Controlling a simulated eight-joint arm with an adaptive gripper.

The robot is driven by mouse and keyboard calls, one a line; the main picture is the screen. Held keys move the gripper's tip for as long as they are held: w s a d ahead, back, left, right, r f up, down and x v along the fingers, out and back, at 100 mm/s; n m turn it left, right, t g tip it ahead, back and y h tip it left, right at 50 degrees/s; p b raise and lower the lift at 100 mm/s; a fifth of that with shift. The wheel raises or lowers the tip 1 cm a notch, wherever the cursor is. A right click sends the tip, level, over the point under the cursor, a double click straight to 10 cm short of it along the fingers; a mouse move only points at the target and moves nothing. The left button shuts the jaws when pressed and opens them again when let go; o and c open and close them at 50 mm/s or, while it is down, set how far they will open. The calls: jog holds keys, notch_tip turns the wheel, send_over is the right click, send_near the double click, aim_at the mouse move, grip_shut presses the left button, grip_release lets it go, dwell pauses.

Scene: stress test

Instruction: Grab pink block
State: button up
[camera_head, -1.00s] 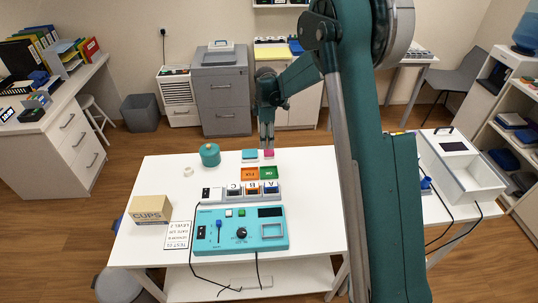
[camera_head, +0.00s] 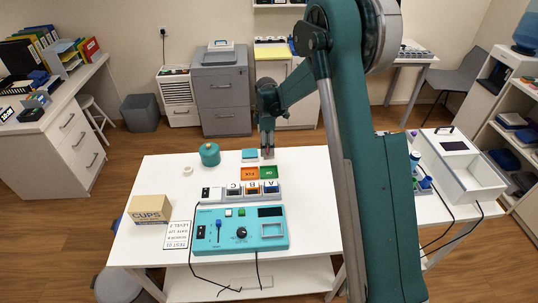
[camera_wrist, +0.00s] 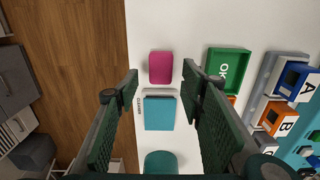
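The pink block (camera_wrist: 160,67) lies flat on the white table in the wrist view, just beyond the teal cleaner pad. My gripper (camera_wrist: 161,76) is open and empty, with one dark green finger on each side of the picture. The pink block appears in the gap between the fingertips, towards their far ends, and the fingers do not appear to touch it. In the head view my gripper (camera_head: 268,155) points down over the table's back edge area, and the pink block is mostly hidden by it there.
The teal cleaner pad (camera_wrist: 160,112) lies close to the pink block. A green OK tray (camera_wrist: 244,62) and an orange FIX tray (camera_head: 249,173) stand nearby, with lettered blocks (camera_head: 252,188) in a rack before them. A teal cylinder (camera_head: 209,155) stands left.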

jog(key=shift+f, duration=1.6)
jog(key=shift+c, duration=0.5)
jog(key=c, duration=0.8)
